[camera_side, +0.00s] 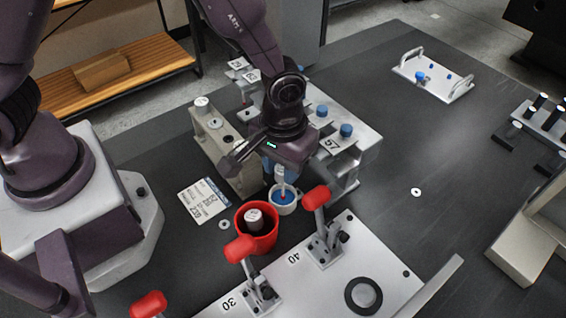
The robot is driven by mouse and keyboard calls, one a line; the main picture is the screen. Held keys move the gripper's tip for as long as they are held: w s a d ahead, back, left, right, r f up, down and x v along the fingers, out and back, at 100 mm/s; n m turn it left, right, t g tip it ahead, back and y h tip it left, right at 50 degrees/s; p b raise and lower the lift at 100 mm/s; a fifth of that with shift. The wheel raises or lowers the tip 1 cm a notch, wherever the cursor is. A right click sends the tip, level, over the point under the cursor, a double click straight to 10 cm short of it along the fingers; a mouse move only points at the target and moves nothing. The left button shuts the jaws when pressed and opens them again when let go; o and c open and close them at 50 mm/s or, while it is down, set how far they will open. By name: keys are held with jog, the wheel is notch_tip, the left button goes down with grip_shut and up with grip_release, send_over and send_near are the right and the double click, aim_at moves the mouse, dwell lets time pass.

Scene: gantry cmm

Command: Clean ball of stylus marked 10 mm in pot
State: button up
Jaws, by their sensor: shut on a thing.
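My gripper (281,166) points down just left of the middle of the side view. It is shut on a light grey stylus (280,179), held upright. The stylus's lower end is at the mouth of a small white pot (284,209) with a blue inside. A small reddish spot shows at its tip. I cannot tell whether the ball touches the pot's inside. The stylus's mark is not readable here. Another stylus with a pale marked top (201,101) stands in a beige rack (222,150) to the left.
A red cup (262,243) with a marked grey cylinder stands close in front of the pot. Red-handled clamps (316,197) rise from a white plate (335,265) at the front. A metal block (368,145) with blue knobs stands behind right.

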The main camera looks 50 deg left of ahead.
jog(key=shift+r, duration=3.05)
